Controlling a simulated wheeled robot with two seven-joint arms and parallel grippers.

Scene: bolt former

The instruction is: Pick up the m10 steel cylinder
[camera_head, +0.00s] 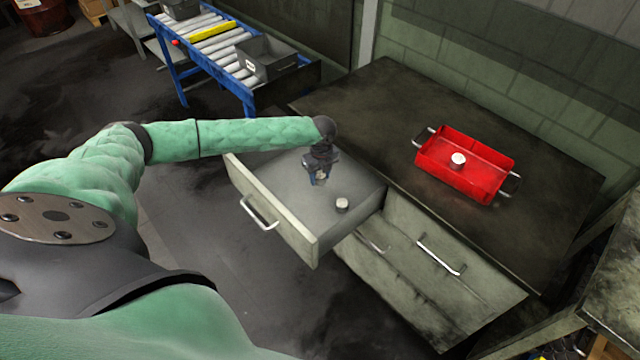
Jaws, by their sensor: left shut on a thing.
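My left gripper (320,178) points down inside the open drawer (268,205). It is shut on a small metal piece, mostly hidden by the jaws, that looks like a steel cylinder. Another short steel cylinder (342,205) stands on the drawer floor, just right of and nearer than my left gripper, apart from it. A third steel cylinder (457,161) stands in the red tray (490,186) on the workbench. No size marking is readable on any of them. My right gripper is not in view.
The dark workbench top (375,110) is mostly clear around the tray. The open drawer's walls and front handle (258,214) surround my left gripper. Closed drawers (440,255) are at the right. A blue roller conveyor (215,45) carrying grey bins (268,58) stands behind.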

